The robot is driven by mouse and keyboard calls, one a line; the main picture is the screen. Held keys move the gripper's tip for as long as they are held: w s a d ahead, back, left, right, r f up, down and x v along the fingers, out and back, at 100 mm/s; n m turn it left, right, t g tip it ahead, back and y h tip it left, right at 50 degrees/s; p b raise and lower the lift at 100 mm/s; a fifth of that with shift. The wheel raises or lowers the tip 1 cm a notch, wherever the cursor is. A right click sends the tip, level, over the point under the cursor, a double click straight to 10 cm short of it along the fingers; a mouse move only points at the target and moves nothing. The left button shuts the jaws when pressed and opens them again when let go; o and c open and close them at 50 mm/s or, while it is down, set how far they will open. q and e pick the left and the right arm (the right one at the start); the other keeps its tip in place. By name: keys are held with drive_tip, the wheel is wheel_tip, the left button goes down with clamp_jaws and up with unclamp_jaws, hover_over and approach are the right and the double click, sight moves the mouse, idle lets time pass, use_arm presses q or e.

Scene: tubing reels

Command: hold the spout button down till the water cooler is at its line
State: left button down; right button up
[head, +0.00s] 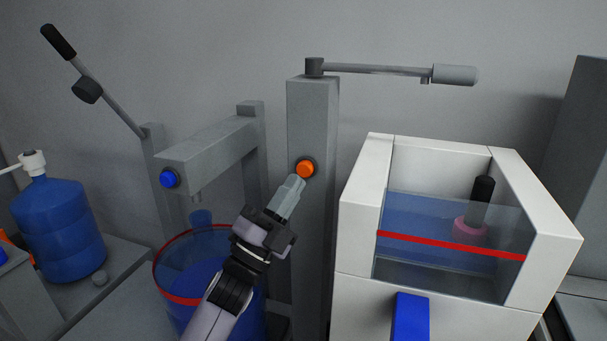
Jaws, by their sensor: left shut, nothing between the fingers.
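The water cooler (364,215) looks to be the white open-topped box at right, with a clear front pane, a red line (450,245) across it and a blue tap (410,317). Bluish tint shows behind the pane above and around the line; I cannot tell the exact water level. A grey post (311,120) left of it carries a swing spout (452,75) over the box and an orange button (306,169). My left gripper (294,185) is shut and empty, its tips at the button's lower left edge. I cannot tell whether they touch or press it. My right gripper is out of view.
A blue jug (58,230) stands far left. A black-and-pink object (477,208) is inside the cooler. A grey block stands at the right edge.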

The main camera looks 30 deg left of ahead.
sight(306, 167)
use_arm(q)
drive_tip(key=shift+w+a, duration=0.25)
drive_tip(key=shift+w, duration=0.65)
drive_tip(key=shift+y, duration=0.3)
idle(1.1)
drive_tip(key=shift+w+a+b, duration=0.1)
drive_tip(key=shift+w+b, duration=0.2)
drive_tip(key=shift+w, duration=0.1)
drive_tip(key=shift+w+a, duration=0.1)
drive_tip(key=shift+w, duration=0.3)
idle(0.5)
drive_tip(key=shift+w+a+r, duration=0.15)
drive_tip(key=shift+w+r, duration=0.05)
drive_tip(key=shift+w, duration=0.05)
idle(0.8)
drive_tip(key=shift+f, duration=0.2)
idle(3.2)
